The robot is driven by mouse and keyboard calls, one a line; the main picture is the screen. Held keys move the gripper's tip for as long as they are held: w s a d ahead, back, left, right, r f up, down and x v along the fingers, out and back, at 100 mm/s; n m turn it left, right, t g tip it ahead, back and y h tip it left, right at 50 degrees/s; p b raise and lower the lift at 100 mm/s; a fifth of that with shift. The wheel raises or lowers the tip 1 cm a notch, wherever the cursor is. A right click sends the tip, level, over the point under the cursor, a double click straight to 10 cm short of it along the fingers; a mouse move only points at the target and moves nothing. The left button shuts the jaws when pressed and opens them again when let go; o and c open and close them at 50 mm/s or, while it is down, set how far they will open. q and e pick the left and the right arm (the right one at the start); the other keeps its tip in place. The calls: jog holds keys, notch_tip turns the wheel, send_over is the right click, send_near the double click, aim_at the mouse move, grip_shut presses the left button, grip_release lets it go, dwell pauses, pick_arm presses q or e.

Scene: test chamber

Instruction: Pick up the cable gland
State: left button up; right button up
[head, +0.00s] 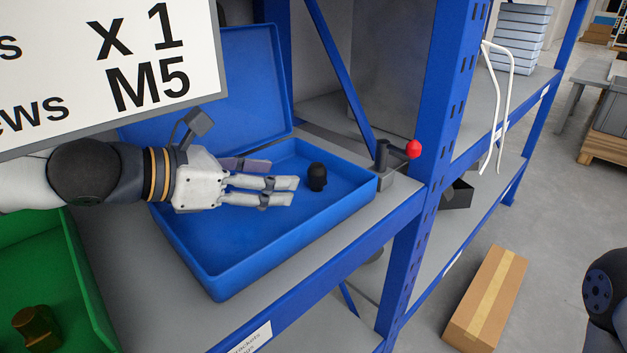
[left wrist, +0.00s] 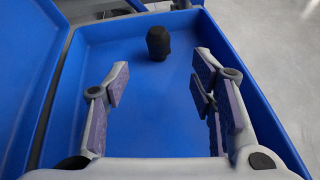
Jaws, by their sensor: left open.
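The cable gland (head: 317,177) is a small black piece with a rounded top, standing upright on the floor of a blue box. In the left wrist view the cable gland (left wrist: 158,43) is ahead of the fingers, near the box's far wall. My left gripper (head: 283,190) is inside the blue box (head: 222,285), its fingers pointing at the gland from the left. In the left wrist view my left gripper (left wrist: 160,90) has its two fingers wide apart with only blue box floor between them. The gland is just beyond the fingertips. My right gripper is not seen.
The blue box has its lid (head: 240,85) open at the back. A green bin (head: 75,265) holding a brownish part (head: 38,325) is at lower left. A red-knobbed lever (head: 413,149) and a blue post (head: 430,130) stand right of the box. A large sign (head: 100,60) covers the upper left.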

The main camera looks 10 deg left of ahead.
aim_at(309, 172)
pick_arm(q)
jog(key=x, duration=0.2)
jog(key=b+x, duration=0.1)
jog(key=x, duration=0.2)
jog(key=b+x, duration=0.1)
jog(key=x, duration=0.2)
jog(key=shift+w+d+r, duration=0.1)
jog(key=shift+w+r, duration=0.1)
jog(key=shift+w, duration=0.05)
jog(key=shift+r, duration=0.2)
jog(key=c, duration=1.1)
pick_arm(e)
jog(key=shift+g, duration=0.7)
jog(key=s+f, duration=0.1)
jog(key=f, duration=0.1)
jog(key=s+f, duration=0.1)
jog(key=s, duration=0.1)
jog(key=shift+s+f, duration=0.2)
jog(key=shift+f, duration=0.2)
